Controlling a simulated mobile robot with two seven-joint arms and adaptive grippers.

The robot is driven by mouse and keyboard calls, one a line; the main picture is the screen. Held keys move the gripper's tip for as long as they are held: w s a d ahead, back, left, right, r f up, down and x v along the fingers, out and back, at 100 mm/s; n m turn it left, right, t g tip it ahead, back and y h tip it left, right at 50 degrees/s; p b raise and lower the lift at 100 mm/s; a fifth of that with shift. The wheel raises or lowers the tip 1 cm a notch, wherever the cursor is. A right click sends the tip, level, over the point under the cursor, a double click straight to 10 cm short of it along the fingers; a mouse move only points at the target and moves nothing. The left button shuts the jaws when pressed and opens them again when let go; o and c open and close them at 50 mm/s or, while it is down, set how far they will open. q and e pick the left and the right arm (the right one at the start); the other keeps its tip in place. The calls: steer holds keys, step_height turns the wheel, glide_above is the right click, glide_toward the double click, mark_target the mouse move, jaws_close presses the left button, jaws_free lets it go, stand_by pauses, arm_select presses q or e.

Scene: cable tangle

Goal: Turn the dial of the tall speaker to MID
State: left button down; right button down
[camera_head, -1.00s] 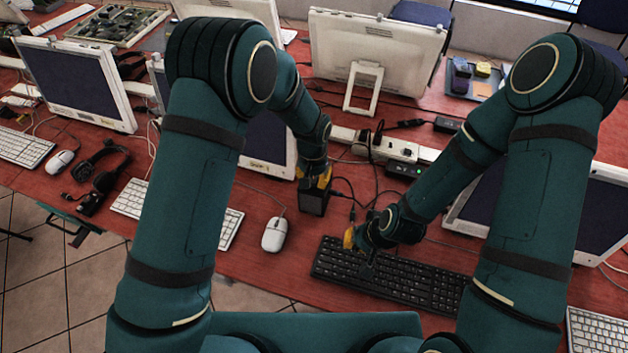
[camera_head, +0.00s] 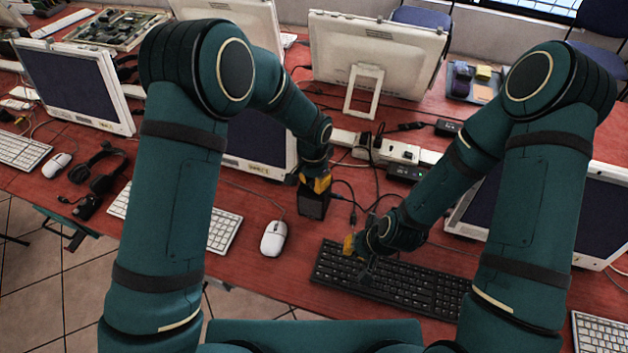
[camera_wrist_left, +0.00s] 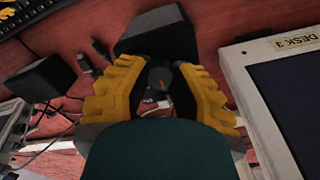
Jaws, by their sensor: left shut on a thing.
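The tall speaker (camera_head: 312,204) is a small black box standing on the red desk, left of the black keyboard. It shows as a dark block at the top of the left wrist view (camera_wrist_left: 152,32). My left gripper (camera_head: 317,182) has yellow fingers and is at the top of the speaker. In the left wrist view its fingers (camera_wrist_left: 158,82) close around a small dark knob, the dial (camera_wrist_left: 158,74). The dial's marks and setting cannot be read. My right gripper (camera_head: 354,246) is over the black keyboard; its fingers are too hidden to judge.
A black keyboard (camera_head: 405,283) lies right of the speaker, and a white mouse (camera_head: 273,238) lies left of it. Cables and a white power strip (camera_head: 400,152) are behind. Another black box (camera_wrist_left: 38,80) and a monitor labelled DESK 3 (camera_wrist_left: 285,75) flank the gripper.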

mark_target(313, 182)
arm_select(q)
steer(key=c, duration=0.7)
jaws_free()
steer(key=shift+c, duration=0.2)
step_height(313, 182, up, 12)
steer(key=shift+a, duration=0.1)
